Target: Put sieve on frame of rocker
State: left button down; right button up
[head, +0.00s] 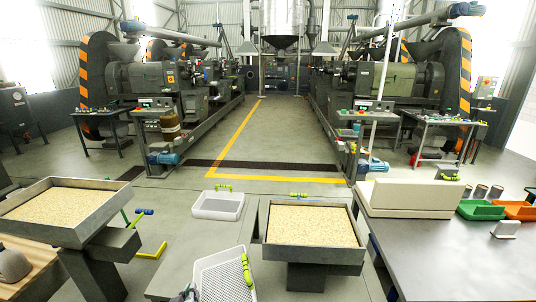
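A white perforated sieve (222,281) with a green handle (246,270) along its right side shows at the bottom centre. It is turned at an angle, and its near end is cut off by the picture edge. My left gripper (184,295) shows only as a small dark part at the sieve's left rim. Its fingers are too cut off to show whether they grip. My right gripper is out of view. A grey frame or bench (190,262), possibly of the rocker, stands behind and left of the sieve. I cannot tell whether the sieve touches it.
Grain-filled trays stand at left (24,224) and right (358,262) of the sieve. A white tray (218,207) with a green handle is behind it. A grey table (450,260) at right holds a cream box (412,200) and coloured bins. The aisle floor beyond is clear.

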pick_arm(q)
jog(key=shift+s+d+r+m+h, duration=0.2)
jog(key=shift+d+r+m+h, duration=0.1)
jog(key=shift+d, duration=0.15)
jog(key=shift+s+d+r+m+h, duration=0.2)
jog(key=shift+d+h, duration=0.1)
jog(key=shift+d, duration=0.1)
jog(key=shift+a+f, duration=0.1)
dwell(1.0)
